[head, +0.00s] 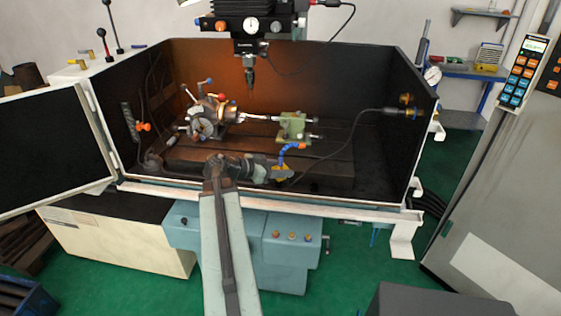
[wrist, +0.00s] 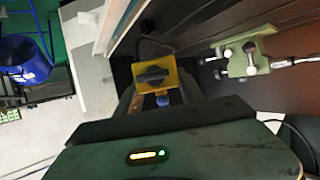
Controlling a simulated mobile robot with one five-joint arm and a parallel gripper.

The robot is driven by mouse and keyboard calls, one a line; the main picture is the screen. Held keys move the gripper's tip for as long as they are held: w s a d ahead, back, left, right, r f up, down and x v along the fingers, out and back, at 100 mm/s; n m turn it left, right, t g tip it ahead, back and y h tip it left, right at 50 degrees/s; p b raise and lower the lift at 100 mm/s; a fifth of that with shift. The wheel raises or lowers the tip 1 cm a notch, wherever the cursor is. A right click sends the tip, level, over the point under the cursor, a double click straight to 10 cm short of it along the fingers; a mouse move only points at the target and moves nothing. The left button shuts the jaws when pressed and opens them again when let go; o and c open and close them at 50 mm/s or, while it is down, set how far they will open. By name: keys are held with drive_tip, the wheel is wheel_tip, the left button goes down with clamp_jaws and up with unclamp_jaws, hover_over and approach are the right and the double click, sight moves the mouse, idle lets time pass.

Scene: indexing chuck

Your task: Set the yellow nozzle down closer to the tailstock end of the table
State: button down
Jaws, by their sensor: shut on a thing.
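The yellow nozzle (head: 283,167) has a yellow block with a dark knob and a blue segmented hose ending in an orange tip. My gripper (head: 277,173) is shut on the nozzle inside the enclosure, near its front side. In the wrist view the yellow block (wrist: 155,72) sits between my fingers (wrist: 160,95), with a bit of blue below it. The green tailstock (head: 293,126) stands behind the nozzle; it shows at the upper right of the wrist view (wrist: 243,58). I cannot tell whether the nozzle touches the table (head: 325,172).
The indexing chuck (head: 205,121) with coloured handles stands left of the tailstock. A spindle head (head: 250,50) hangs above. A black cable (head: 345,130) runs from the right wall down towards the nozzle. The dark table right of the tailstock looks mostly clear. The enclosure's front rim (head: 270,200) lies under my arm.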

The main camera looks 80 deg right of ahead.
drive_tip(key=w+d, duration=0.1)
drive_tip(key=d, duration=0.4)
drive_tip(key=w+d+f+b, duration=0.1)
drive_tip(key=d, duration=0.4)
drive_tip(key=w+d, duration=0.2)
drive_tip(key=d, duration=0.3)
drive_tip(key=shift+d+f, duration=0.1)
drive_tip(key=shift+f, duration=0.15)
wheel_tip(320, 180, down, 4)
drive_tip(key=b, duration=0.4)
drive_tip(key=shift+d, duration=0.15)
drive_tip(key=shift+r, duration=0.25)
drive_tip(key=shift+f, duration=0.15)
drive_tip(key=c, duration=0.7)
unclamp_jaws()
